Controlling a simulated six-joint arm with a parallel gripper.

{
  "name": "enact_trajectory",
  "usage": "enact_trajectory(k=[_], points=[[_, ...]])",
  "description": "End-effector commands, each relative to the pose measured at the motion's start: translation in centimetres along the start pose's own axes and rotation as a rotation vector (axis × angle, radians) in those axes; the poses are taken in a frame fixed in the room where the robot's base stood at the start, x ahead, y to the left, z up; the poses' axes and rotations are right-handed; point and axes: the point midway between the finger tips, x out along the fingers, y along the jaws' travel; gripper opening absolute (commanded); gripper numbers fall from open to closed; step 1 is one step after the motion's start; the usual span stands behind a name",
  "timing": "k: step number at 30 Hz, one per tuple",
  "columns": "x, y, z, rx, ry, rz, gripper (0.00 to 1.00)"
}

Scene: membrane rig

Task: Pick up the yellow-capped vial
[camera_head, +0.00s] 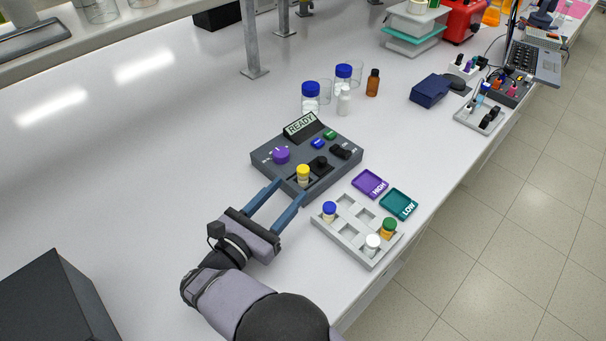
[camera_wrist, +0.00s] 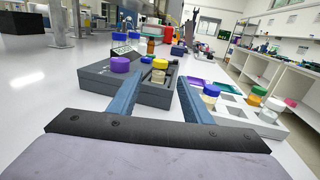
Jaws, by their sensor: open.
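The yellow-capped vial (camera_head: 303,174) stands upright in a dark recess at the front of the grey rig (camera_head: 262,160), whose display reads READY. It also shows in the wrist view (camera_wrist: 159,69), between and beyond my fingers. My gripper (camera_head: 289,189) is open and empty, with its two blue fingers pointing toward the rig. The vial stands ahead of the fingertips, apart from them as far as I can see. In the wrist view my gripper (camera_wrist: 160,84) frames the vial, and the vial's lower part is partly hidden by the recess.
A grey rack (camera_head: 352,248) right of my gripper holds blue-, green- and white-capped vials. Purple HIGH (camera_head: 370,184) and teal LOW (camera_head: 399,204) trays lie behind it. The rig carries a purple knob (camera_head: 281,155) and a black lever (camera_head: 320,163).

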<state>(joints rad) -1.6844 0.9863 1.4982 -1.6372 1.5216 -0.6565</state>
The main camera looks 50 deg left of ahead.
Motion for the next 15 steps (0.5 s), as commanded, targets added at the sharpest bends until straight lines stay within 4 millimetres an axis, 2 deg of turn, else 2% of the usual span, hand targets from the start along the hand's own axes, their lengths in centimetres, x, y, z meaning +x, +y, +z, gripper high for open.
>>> enact_trajectory(k=[7, 15], points=[[0.8, 0.0, 0.2, 0.001, 0.001, -0.002, 0.45], [4.0, 0.1, 0.6, 0.000, 0.002, -0.003, 0.45]])
